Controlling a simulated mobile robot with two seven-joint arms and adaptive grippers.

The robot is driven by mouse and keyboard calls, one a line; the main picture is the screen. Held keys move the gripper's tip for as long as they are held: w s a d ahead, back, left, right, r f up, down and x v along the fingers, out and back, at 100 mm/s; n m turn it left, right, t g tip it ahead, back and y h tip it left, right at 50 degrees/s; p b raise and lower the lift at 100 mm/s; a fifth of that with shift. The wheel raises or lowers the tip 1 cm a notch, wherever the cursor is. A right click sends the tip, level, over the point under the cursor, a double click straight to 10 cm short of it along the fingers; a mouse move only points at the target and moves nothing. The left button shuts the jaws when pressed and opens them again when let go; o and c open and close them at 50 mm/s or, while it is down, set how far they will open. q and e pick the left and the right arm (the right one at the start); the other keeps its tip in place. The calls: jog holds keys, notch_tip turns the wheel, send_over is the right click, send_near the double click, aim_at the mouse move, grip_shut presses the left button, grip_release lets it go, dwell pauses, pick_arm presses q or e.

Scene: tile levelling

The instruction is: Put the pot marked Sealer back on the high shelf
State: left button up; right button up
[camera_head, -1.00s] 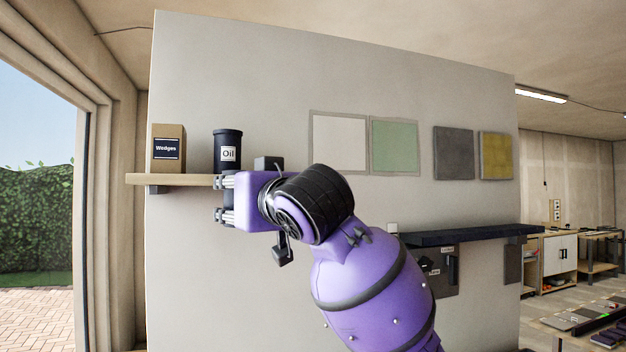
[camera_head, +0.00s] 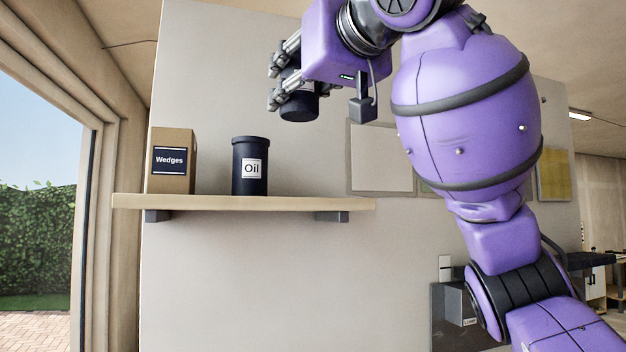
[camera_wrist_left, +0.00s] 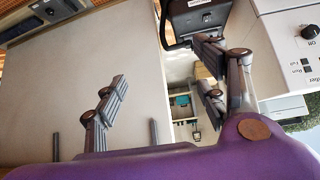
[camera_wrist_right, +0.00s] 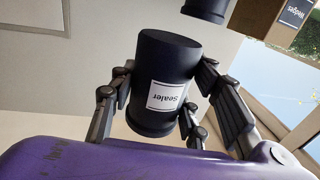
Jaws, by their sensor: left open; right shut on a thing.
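The dark pot marked Sealer (camera_wrist_right: 163,85) is in my right gripper, between its fingers, with its label in plain sight in the right wrist view. In the head view my right gripper (camera_head: 285,80) is raised above the shelf's right part, shut on this pot (camera_head: 299,104), whose lower end shows below the fingers. The high shelf (camera_head: 290,202) is a pale wooden board on the wall; the pot is apart from it. My left gripper (camera_wrist_left: 160,95) is open and empty in the left wrist view and is out of the head view.
On the shelf stand a brown box marked Wedges (camera_head: 172,160) at the left and a dark pot marked Oil (camera_head: 250,168) right of it. The shelf right of the Oil pot is bare. Framed panels (camera_head: 381,160) hang on the wall behind my arm.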

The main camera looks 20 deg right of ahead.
jog(key=w+d+f, duration=0.1)
jog(key=w+f, duration=0.1)
jog(key=w+d+f, duration=0.2)
jog(key=w+f, duration=0.1)
jog(key=w+d+f, duration=0.2)
jog(key=w, duration=0.1)
jog(key=shift+w+f, duration=0.2)
jog(key=shift+f, duration=0.05)
jog(key=shift+w+d+f, duration=0.1)
jog(key=shift+f, duration=0.85)
jog(key=shift+w+d+f, duration=0.1)
jog(key=shift+f, duration=0.8)
pick_arm(q)
jog(key=shift+w+r, duration=0.3)
jog(key=shift+w, duration=0.25)
pick_arm(e)
jog(key=shift+a+f, duration=0.1)
jog(key=o, duration=1.3)
jog(key=shift+f, duration=0.1)
pick_arm(q)
jog(key=shift+s, duration=0.1)
